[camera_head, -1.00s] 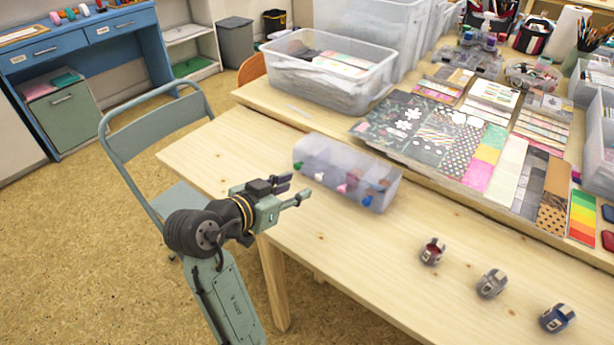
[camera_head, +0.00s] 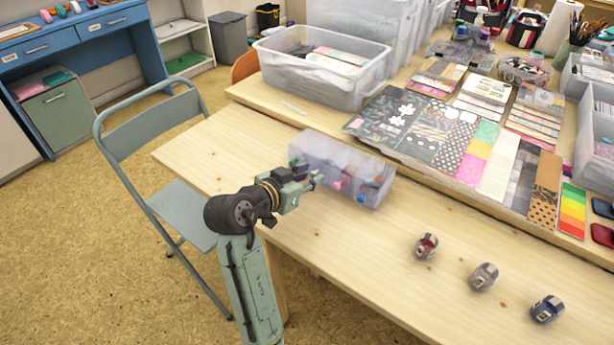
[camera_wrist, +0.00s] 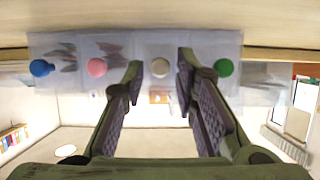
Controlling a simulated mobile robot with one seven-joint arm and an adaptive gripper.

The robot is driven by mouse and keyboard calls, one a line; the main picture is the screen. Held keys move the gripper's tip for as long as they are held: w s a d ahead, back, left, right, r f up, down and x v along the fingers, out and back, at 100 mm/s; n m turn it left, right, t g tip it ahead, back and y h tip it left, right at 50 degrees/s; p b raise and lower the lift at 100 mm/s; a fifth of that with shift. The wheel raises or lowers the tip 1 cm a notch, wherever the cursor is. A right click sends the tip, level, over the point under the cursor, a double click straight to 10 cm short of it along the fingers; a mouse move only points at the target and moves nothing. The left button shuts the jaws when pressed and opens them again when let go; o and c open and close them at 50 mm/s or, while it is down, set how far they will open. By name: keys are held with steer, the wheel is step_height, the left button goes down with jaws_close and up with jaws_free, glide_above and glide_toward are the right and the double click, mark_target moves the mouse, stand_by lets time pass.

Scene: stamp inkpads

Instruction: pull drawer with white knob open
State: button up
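A translucent drawer box (camera_head: 345,155) stands on the wooden table. In the wrist view its row of drawer fronts carries a blue knob (camera_wrist: 41,68), a pink knob (camera_wrist: 97,67), a white knob (camera_wrist: 160,68) and a green knob (camera_wrist: 223,67). The drawer front (camera_wrist: 157,48) behind the white knob looks flush with its neighbours. My gripper (camera_head: 314,181) is at the front of the box. In the wrist view my gripper (camera_wrist: 160,66) is open, with one finger on each side of the white knob and a visible gap to both. In the head view the white knob is hidden.
Three small stamp-like objects, red (camera_head: 426,246), grey (camera_head: 484,277) and blue (camera_head: 547,309), stand on the table (camera_head: 400,290) to the right. A folding chair (camera_head: 150,130) is left of my arm. A patterned paper display lies behind the box.

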jaws_close()
